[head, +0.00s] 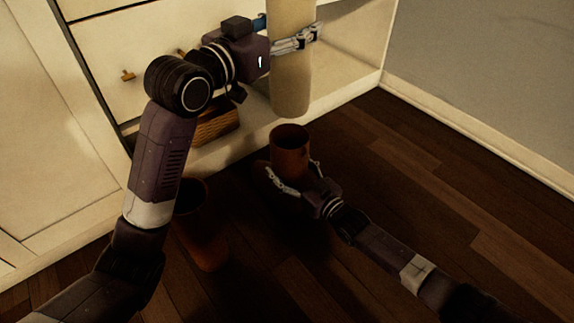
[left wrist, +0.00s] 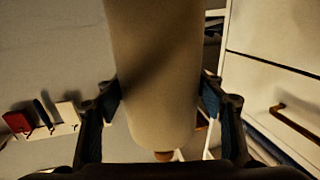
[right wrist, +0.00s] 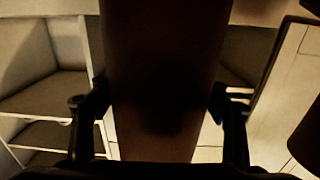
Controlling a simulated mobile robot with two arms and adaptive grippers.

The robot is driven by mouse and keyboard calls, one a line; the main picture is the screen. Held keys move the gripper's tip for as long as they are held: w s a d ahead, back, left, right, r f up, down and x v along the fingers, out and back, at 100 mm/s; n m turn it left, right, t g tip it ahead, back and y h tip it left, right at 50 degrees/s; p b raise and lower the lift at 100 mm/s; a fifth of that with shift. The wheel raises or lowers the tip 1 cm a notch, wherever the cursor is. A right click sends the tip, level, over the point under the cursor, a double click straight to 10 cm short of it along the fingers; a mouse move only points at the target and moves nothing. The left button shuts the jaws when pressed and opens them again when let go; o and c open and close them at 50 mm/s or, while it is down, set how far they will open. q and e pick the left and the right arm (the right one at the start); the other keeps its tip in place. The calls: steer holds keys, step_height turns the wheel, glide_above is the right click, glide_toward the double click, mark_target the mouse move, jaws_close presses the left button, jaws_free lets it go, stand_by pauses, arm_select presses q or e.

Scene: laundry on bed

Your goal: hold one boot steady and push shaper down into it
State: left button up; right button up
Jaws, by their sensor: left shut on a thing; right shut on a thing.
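The shaper (head: 291,80) is a long beige cylinder, held upright. My left gripper (head: 295,38) is shut on it, and in the left wrist view the shaper (left wrist: 158,75) fills the space between the fingers. One brown boot (head: 290,145) stands upright on the floor with its round opening facing up. My right gripper (head: 292,182) is shut around this boot's shaft, which shows dark between the fingers in the right wrist view (right wrist: 165,90). The shaper's lower end is above the boot's opening, apart from it. A second boot (head: 203,235) stands to the left, partly behind my left arm.
A cream cabinet (head: 110,50) with drawers and small handles stands behind. A brown wooden block or box (head: 215,125) sits at its low open shelf. Dark wooden floor (head: 420,170) is free to the right, up to the grey wall (head: 490,60).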

mark_target(289, 71)
steer(key=shift+c, duration=1)
arm_select(q)
steer(key=shift+f, duration=4.65)
steer(key=o, duration=1.7)
steer(key=shift+f, duration=0.1)
steer(key=shift+a, duration=0.1)
steer(key=v, duration=1.2)
